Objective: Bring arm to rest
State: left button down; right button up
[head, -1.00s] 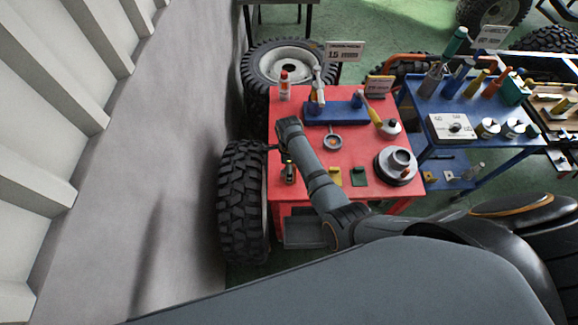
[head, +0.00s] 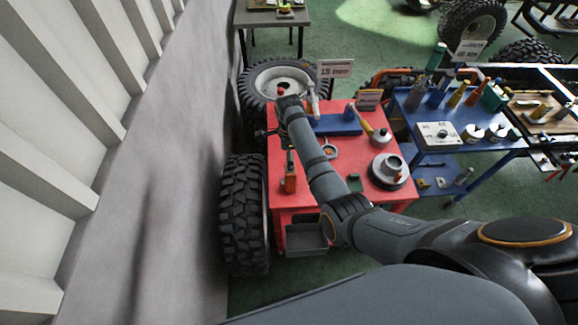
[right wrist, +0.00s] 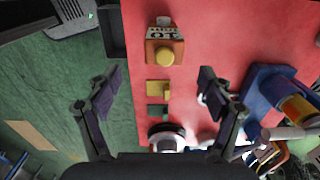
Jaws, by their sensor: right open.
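My right arm (head: 322,172) comes in from the right in the head view and reaches over the red table (head: 290,222). Its end lies near the table's back left corner, and the fingers are hard to make out there. In the right wrist view the right gripper (right wrist: 160,88) is open, with its two fingers wide apart and nothing between them. The red tabletop (right wrist: 225,40) and green floor (right wrist: 60,90) show below it. My left gripper is in neither view.
An orange item (head: 290,179) stands at the table's left edge; a blue block (head: 336,125) and a round grey part (head: 389,171) are on the table. A tyre (head: 243,212) stands left of it. A blue table (head: 465,140) is at right. The grey floor strip (head: 170,190) is clear.

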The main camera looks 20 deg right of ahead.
jog(key=shift+w+f, duration=0.1)
jog(key=shift+w, duration=0.1)
jog(key=shift+w+d+f, duration=0.1)
jog(key=shift+w, duration=0.05)
jog(key=shift+s, duration=0.4)
jog(key=s+d+f+n+t, duration=0.2)
jog(key=s+d+n, duration=0.4)
jog(key=s+n, duration=0.5)
jog(key=s+d+r+n+t, duration=0.1)
jog(key=s+r+n, duration=0.35)
jog(key=s, duration=0.25)
jog(key=s+d+r+n, duration=0.1)
jog(key=s+r+n, duration=0.2)
jog(key=s+n, duration=0.3)
jog(key=s+d+f+h+b, duration=0.15)
jog(key=f+b, duration=0.25)
jog(key=f, duration=1.5)
jog(key=s+d+f+y+b, duration=0.1)
jog(key=s+f+b, duration=0.25)
jog(key=f, duration=1.55)
pick_arm(q)
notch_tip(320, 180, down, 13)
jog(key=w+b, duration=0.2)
jog(key=b, duration=0.3)
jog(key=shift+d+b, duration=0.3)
pick_arm(e)
jog(key=s+f+g, duration=0.1)
jog(key=s+f, duration=1.6)
jog(key=shift+d+f+g, duration=0.35)
jog(key=shift+d+g, duration=0.05)
